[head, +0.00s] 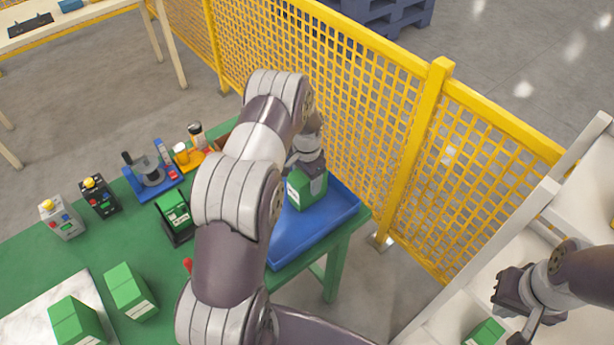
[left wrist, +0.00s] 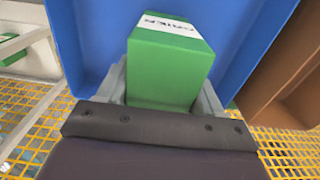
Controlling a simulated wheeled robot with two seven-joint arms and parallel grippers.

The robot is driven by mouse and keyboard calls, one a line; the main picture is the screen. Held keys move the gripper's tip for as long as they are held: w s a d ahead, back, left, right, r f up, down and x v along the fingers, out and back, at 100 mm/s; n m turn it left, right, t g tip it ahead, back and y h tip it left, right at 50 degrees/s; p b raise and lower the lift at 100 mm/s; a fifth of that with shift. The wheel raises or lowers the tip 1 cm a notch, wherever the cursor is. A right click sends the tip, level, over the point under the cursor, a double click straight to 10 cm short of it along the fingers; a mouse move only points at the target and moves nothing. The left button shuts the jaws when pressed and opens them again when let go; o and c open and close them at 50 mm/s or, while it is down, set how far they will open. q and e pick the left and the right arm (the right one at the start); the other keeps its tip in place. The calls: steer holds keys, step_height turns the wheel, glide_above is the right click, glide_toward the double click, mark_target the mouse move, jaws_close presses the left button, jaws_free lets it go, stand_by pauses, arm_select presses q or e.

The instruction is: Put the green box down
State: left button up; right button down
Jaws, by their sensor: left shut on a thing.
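The green box (head: 303,190) with a white label is held between the fingers of my left gripper (head: 309,180). In the left wrist view the green box (left wrist: 170,65) sits between both fingers, with blue tray (left wrist: 235,30) behind it. In the head view the box is over or inside the blue tray (head: 335,226) at the table's right end; I cannot tell whether it touches the tray floor. My right gripper (head: 520,312) hangs by the white shelf at the right, near another green box (head: 487,332); its finger opening is unclear.
On the green table (head: 40,262) stand more green boxes (head: 130,290), a black holder (head: 176,220) with a green box, and a blue fixture (head: 153,178). A brown bin (left wrist: 290,85) adjoins the tray. A yellow mesh fence (head: 350,100) runs close behind.

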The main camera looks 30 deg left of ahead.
arm_select(q)
steer(key=shift+w+f, duration=0.1)
steer(key=shift+f, duration=0.05)
steer(key=o, duration=1.2)
steer(key=shift+o, duration=0.2)
steer(key=r+b, duration=0.1)
steer(key=r, duration=0.5)
steer(key=r+b, duration=0.1)
steer(key=r, duration=0.5)
steer(key=shift+s+d+r+b, duration=0.2)
steer(key=shift+b, duration=0.1)
steer(key=s+d+r+n, duration=0.2)
steer(key=s+d, duration=0.4)
steer(key=s, duration=0.4)
steer(key=s+d+r+n+t, duration=0.1)
steer(key=s+d+n, duration=0.1)
steer(key=s+d, duration=0.3)
steer(key=s, duration=0.4)
steer(key=shift+s+d+r, duration=0.35)
steer(key=shift+d, duration=0.05)
